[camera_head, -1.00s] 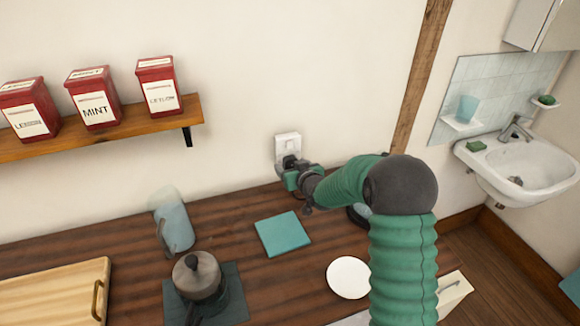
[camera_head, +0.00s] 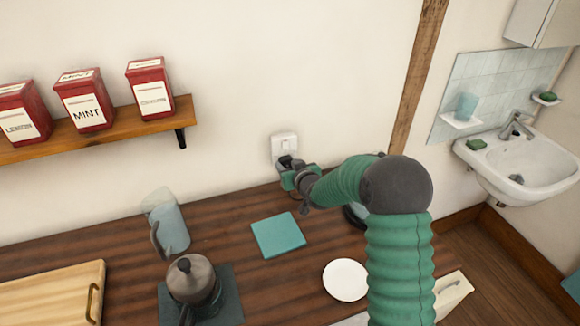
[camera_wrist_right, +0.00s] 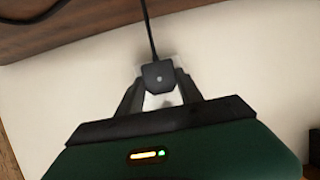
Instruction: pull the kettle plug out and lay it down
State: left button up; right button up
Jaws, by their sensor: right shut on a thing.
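My right gripper (camera_head: 288,163) is at the white wall socket (camera_head: 284,145), above the back edge of the wooden counter. In the right wrist view my right gripper (camera_wrist_right: 160,90) is shut on the black plug (camera_wrist_right: 158,76), with a finger on each side. The plug's dark cord (camera_wrist_right: 148,30) runs to the top of that view. A white surface shows behind the plug, and I cannot tell how far the plug sits in the socket. A dark, round-based thing (camera_head: 354,214) is mostly hidden behind my right arm. My left gripper is out of view.
A teal square (camera_head: 278,235) and a white plate (camera_head: 346,280) lie on the counter (camera_head: 235,215). A clear jug (camera_head: 172,228), a metal pot (camera_head: 190,280) and a cutting board (camera_head: 45,290) are at left. Red tins stand on a shelf (camera_head: 110,131). A sink is at right.

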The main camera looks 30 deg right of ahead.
jog(key=shift+s+f, duration=0.3)
jog(key=shift+f, duration=0.05)
jog(key=shift+s+a, duration=0.2)
jog(key=shift+s, duration=1.05)
jog(key=shift+v, duration=1.05)
jog(key=shift+s+a+f, duration=0.1)
jog(key=shift+a+f, duration=0.05)
jog(key=shift+f, duration=0.05)
